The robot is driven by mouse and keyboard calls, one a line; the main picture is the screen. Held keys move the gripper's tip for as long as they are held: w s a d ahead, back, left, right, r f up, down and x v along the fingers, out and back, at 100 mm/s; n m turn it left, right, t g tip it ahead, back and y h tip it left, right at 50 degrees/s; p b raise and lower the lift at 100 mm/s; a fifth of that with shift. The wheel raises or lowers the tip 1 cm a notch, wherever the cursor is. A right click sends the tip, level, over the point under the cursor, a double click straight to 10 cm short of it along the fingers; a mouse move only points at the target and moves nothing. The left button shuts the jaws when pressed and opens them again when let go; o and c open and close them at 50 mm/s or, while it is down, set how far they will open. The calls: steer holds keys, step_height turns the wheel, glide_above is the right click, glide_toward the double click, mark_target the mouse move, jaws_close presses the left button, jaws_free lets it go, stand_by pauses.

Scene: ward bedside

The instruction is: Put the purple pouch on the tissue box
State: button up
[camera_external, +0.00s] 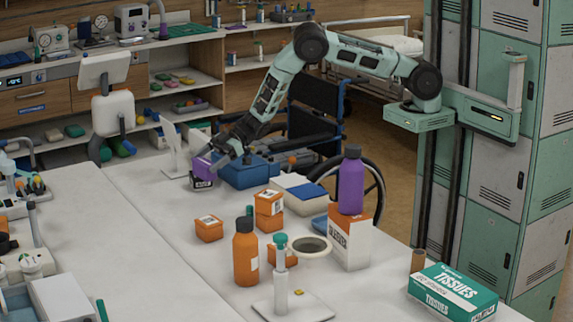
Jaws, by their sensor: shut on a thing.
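My gripper (219,155) is at the far end of the white table, its fingers angled down and left. It is shut on the purple pouch (203,168), a small purple thing with a dark and white lower part. I cannot tell whether the pouch touches the table or hangs just above it. The tissue box (453,292), green and white with "TISSUES" on it, lies at the near right corner of the table, far from my gripper. Its top looks bare.
Between them stand a blue case (248,171), orange boxes (269,203), an orange bottle (245,252), a white tape ring (310,246), a syringe on a stand (281,288), and a purple bottle (351,180) on a white-orange carton (350,243).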

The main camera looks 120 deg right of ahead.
step_height(320, 180, up, 19)
steer(key=w+a+n+g+y+b, duration=0.1)
steer(key=w+a+n+y, duration=0.15)
steer(key=a, duration=1.25)
steer(key=w+a+f+n+g+y+b, duration=0.1)
steer(key=a+n+g+y, duration=0.15)
steer(key=a, duration=1.25)
steer(key=w+a+n+g+y, duration=0.1)
steer(key=w+a+n+y, duration=0.15)
steer(key=a, duration=1.25)
steer(key=n+g+y+b, duration=0.2)
steer(key=n+g+y, duration=0.3)
steer(key=n+g, duration=0.4)
glide_above(451, 283)
step_height(451, 283, down, 16)
steer(key=shift+w+f+p, duration=0.1)
steer(key=shift+f+p, duration=0.7)
steer(key=shift+f, duration=1.55)
steer(key=shift+f+h, duration=0.1)
steer(key=shift+h, duration=0.15)
